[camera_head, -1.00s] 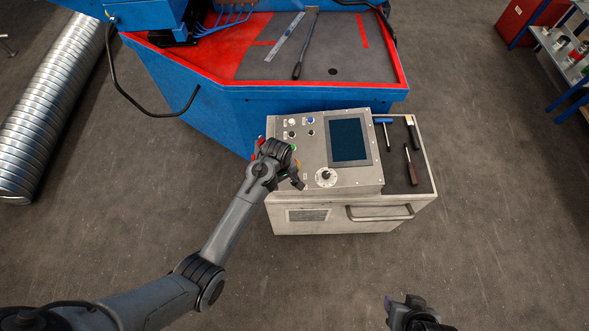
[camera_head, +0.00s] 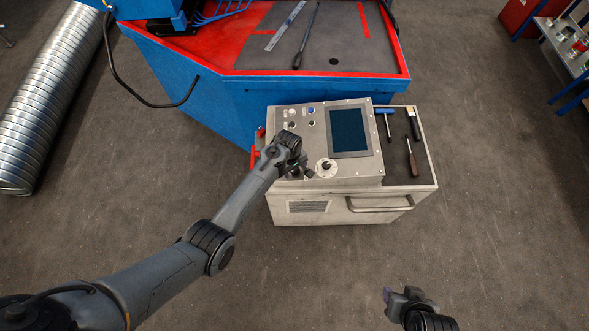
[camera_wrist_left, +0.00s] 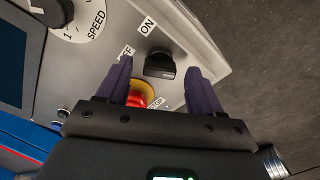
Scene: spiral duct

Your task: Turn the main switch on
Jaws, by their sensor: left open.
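The main switch (camera_wrist_left: 160,66) is a black rotary knob with OFF and ON labels beside it, seen in the left wrist view. My left gripper (camera_wrist_left: 160,78) is open, with one dark purple finger on each side of the knob and gaps to both. I cannot tell how far above the panel the fingertips are. In the head view my left gripper (camera_head: 302,172) is over the lower left of the control panel (camera_head: 352,171) and hides the switch. My right gripper (camera_head: 401,296) is at the bottom, away from the console; its jaws are unclear.
A red stop button with a yellow ring (camera_wrist_left: 140,94) lies close to the switch, partly behind the gripper. The speed dial (camera_head: 326,168) and screen (camera_head: 349,130) are to the right. Tools lie in the side tray (camera_head: 397,173). A blue machine (camera_head: 205,105) stands behind.

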